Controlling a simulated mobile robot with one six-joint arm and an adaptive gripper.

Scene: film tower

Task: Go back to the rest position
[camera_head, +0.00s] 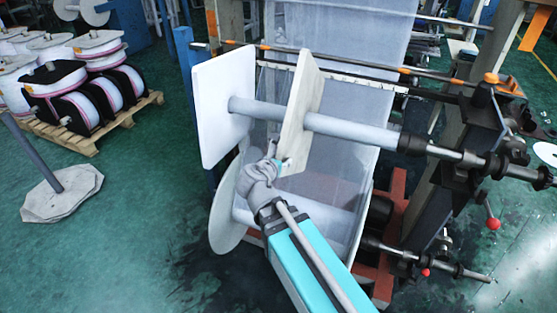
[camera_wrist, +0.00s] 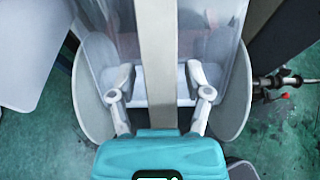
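My gripper (camera_head: 277,158) is at the lower edge of a beige square plate (camera_head: 303,100) on the upper grey shaft (camera_head: 350,130). In the wrist view my gripper (camera_wrist: 159,82) is open. Its two fingers stand apart on either side of the plate's narrow edge (camera_wrist: 156,50), with a gap visible on both sides. A white square plate (camera_head: 222,105) sits further left on the same shaft; part of it shows at the left of the wrist view (camera_wrist: 30,45).
A lower roll with a round white flange (camera_head: 225,215) lies below my gripper. Translucent film (camera_head: 335,35) hangs behind the shaft. Shaft supports with red-knobbed levers (camera_head: 493,222) stand right. A pallet (camera_head: 95,135) of spools and a post base (camera_head: 62,192) are left, with clear green floor between.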

